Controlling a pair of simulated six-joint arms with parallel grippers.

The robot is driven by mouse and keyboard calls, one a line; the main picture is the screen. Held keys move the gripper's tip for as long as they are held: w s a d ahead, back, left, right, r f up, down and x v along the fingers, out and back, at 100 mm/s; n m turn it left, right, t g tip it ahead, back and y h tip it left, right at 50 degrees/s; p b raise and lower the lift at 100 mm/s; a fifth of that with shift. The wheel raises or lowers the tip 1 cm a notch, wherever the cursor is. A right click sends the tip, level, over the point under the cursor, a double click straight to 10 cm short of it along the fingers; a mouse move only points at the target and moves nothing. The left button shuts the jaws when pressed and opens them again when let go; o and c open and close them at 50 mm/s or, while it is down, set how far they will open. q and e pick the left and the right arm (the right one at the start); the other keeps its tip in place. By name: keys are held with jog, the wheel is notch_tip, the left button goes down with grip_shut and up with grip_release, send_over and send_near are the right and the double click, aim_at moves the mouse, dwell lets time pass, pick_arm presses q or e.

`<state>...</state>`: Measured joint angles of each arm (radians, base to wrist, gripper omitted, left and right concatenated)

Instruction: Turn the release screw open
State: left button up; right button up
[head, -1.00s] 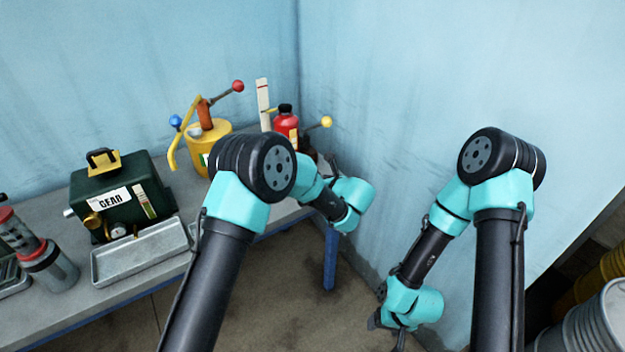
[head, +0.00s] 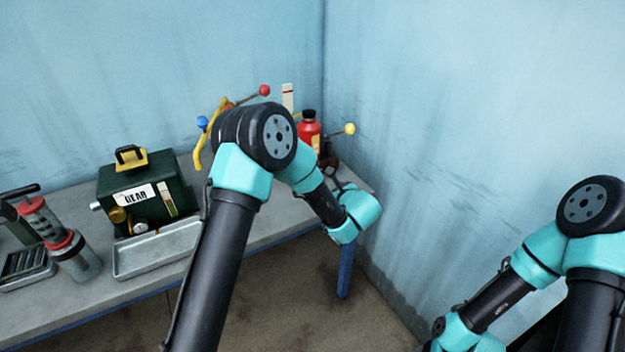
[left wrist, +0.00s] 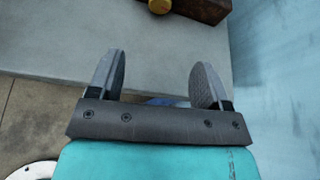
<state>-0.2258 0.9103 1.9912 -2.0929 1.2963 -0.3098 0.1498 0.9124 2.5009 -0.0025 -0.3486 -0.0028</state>
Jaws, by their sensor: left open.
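I cannot tell for certain which part is the release screw. Candidates are the blue ball knob (head: 202,122) on the yellow device, the yellow ball knob (head: 349,128) at the right end of the bench, and a round yellow piece (left wrist: 160,6) in front of a brown block (left wrist: 200,9) at the top of the left wrist view. My left arm hides most of the yellow device (head: 214,120). My left gripper (left wrist: 158,72) is open, with nothing between its fingers, near the right end of the bench. My right gripper is out of view.
A green gear box (head: 145,195) and a metal tray (head: 158,250) stand on the bench, with a red-capped cylinder (head: 68,250) at left. A red bottle (head: 309,130) stands near the wall corner. Walls close the back and right. Bare floor lies in front.

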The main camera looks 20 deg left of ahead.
pick_arm(q)
jog(key=x, duration=1.7)
jog(key=c, duration=0.9)
